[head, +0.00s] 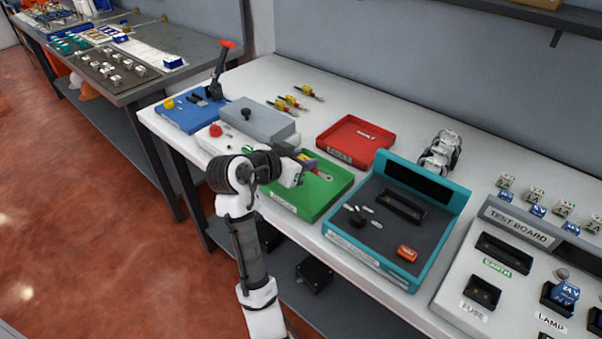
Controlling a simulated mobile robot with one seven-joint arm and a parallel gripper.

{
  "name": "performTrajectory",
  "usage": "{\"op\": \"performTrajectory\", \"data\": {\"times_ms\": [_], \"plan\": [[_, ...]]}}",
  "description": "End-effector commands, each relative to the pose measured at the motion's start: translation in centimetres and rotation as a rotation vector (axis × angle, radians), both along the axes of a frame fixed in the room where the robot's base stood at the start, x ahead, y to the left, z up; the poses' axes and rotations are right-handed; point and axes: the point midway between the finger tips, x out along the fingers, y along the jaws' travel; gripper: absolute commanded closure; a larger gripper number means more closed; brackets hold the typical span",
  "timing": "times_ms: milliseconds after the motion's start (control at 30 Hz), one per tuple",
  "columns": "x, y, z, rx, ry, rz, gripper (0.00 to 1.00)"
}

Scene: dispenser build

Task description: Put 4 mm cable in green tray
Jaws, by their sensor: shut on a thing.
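The green tray (338,190) lies on the white bench in the middle of the head view. My gripper (304,166) is over its back left part, partly hidden by my own wrist. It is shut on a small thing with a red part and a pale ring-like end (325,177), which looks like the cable. The thing shows low over the tray floor; I cannot tell whether it touches it. I cannot read its size. Several yellow and red tools or cables (290,102) lie on the bench behind the grey box.
A red tray (356,142) stands behind the green one, and a teal-framed station (345,235) to its right. A grey box (258,122) and a blue base with a lever press (215,90) are at the left. The test board (520,240) is at far right.

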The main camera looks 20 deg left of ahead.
Motion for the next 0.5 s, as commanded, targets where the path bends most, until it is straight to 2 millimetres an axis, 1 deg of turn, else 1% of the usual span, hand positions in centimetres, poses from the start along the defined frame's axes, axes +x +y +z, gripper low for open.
{"op": "performTrajectory", "data": {"times_ms": [33,267,400,500], "plan": [[0.0,0.0,-0.7,-0.003,0.003,0.001,0.93],[0.0,0.0,-2.3,-0.001,0.002,0.001,0.93],[0.0,0.0,-4.4,-0.004,0.005,0.002,0.93],[0.0,0.0,-5.2,-0.001,0.002,0.001,0.93]]}}
